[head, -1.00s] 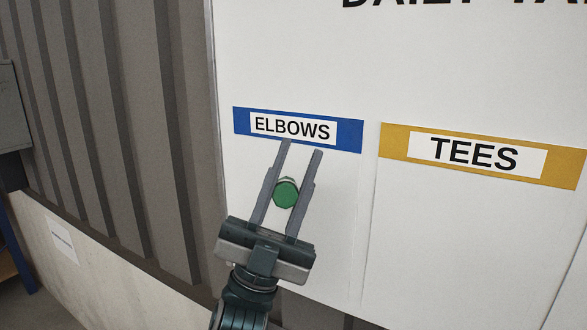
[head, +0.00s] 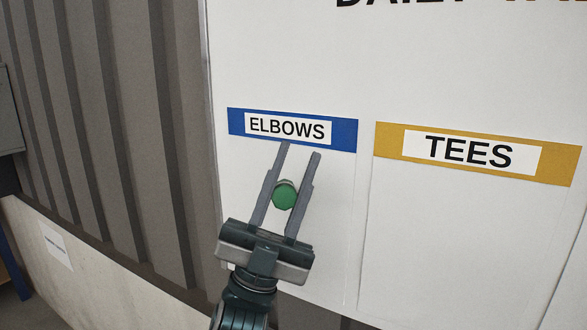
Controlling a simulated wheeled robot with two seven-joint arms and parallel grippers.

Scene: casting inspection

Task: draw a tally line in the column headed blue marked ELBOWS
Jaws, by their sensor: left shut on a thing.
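The blue header marked ELBOWS (head: 292,130) is on the white board, at the top of its column. My left gripper (head: 299,150) is in front of the ELBOWS column (head: 335,220), its fingertips just below the header in the picture. It is shut on a green marker (head: 285,194), seen end-on as a round green end between the fingers. The marker's tip is hidden, so I cannot tell whether it touches the board. No line shows on the visible part of the column. My right gripper is not in view.
A yellow header marked TEES (head: 470,153) tops the column to the right. The white board (head: 420,65) fills most of the view. A ribbed grey wall (head: 120,130) stands at the left, with a pale lower wall (head: 100,275) carrying a small notice (head: 56,247).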

